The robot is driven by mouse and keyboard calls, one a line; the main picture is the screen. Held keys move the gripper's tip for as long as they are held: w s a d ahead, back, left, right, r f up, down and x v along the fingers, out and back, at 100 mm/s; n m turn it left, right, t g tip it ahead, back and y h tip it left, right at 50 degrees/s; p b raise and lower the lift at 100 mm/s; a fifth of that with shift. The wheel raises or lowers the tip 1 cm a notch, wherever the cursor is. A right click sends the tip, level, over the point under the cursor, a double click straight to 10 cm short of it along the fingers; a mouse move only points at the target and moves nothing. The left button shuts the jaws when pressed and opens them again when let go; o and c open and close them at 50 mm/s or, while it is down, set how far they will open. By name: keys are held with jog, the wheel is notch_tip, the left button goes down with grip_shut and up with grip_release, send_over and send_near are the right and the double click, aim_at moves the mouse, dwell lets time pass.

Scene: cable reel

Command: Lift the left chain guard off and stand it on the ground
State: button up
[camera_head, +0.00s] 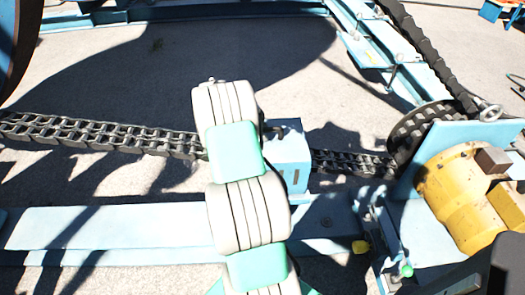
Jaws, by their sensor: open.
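My white and mint-green arm rises through the middle of the view from the bottom edge. Its gripper cannot be made out; the arm's upper links hide whatever is behind them. I cannot pick out the left chain guard with certainty. A bare chain (95,133) runs from the left edge to behind my arm. A light-blue box (288,152) with a dark fitting on top stands over the chain's line, just right of my arm and partly hidden by it. The chain continues right of the box (345,162) to a dark toothed wheel (412,130).
A yellow motor (458,195) and a light-blue plate (470,138) stand at right. A long light-blue beam (110,228) crosses the lower left. A light-blue frame (385,48) with another chain (425,45) is at upper right. Shadowed grey ground (130,75) is open at upper left.

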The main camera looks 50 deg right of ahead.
jog(key=shift+f+b, duration=0.25)
jog(key=shift+b, duration=0.15)
jog(key=shift+c, duration=0.3)
grip_shut()
dwell(0.4)
dwell(0.9)
jog(key=shift+r, duration=0.15)
